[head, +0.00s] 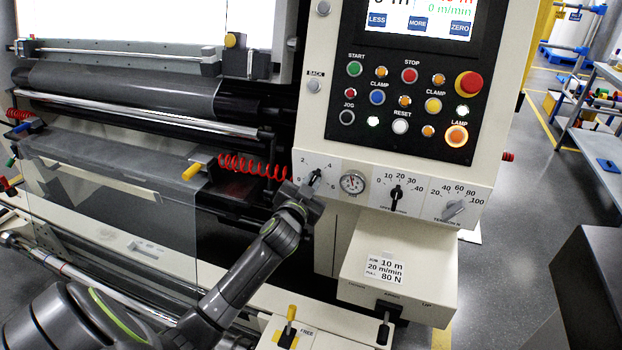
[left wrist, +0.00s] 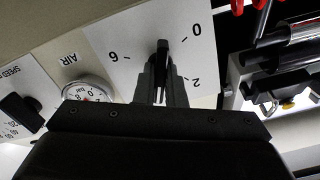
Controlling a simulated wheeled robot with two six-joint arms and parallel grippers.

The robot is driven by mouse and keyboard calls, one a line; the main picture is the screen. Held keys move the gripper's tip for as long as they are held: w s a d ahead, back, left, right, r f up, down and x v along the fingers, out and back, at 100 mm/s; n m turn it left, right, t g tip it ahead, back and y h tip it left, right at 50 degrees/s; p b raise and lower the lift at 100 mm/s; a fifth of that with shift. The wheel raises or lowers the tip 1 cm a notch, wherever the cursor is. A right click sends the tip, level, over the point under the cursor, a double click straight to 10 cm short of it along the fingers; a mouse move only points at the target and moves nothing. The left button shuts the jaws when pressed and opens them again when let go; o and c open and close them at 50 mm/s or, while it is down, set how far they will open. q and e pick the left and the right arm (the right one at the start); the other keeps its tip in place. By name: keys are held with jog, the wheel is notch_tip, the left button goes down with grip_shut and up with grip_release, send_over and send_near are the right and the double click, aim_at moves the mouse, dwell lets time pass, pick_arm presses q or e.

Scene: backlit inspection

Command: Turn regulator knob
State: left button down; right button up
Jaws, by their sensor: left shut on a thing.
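The regulator knob (head: 317,174) is a small black knob on a white dial plate numbered up to 6, at the left end of the machine's lower panel strip. My left gripper (head: 311,183) reaches it from below. In the left wrist view, the fingers of my left gripper (left wrist: 162,80) are closed on the knob (left wrist: 162,46), whose tip shows between and beyond them. The fingers hide most of the knob. The round air gauge (head: 352,183) is just right of the dial; it also shows in the left wrist view (left wrist: 88,92). My right gripper is not in view.
A black speed knob (head: 396,196) and a grey tension knob (head: 454,210) are further right on the strip. A red coiled hose (head: 252,166) hangs just left of the dial. Below, a label (head: 384,268) reads 10 m, 20 m/min, 80 N. Button panel (head: 405,95) above.

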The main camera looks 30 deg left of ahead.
pick_arm(q)
jog(key=shift+m+p, duration=0.55)
jog(key=shift+m, duration=0.95)
jog(key=c, duration=1.5)
grip_release()
jog(key=shift+s, duration=0.1)
jog(key=b+v, duration=0.2)
jog(key=v, duration=1.5)
jog(key=shift+d, duration=0.15)
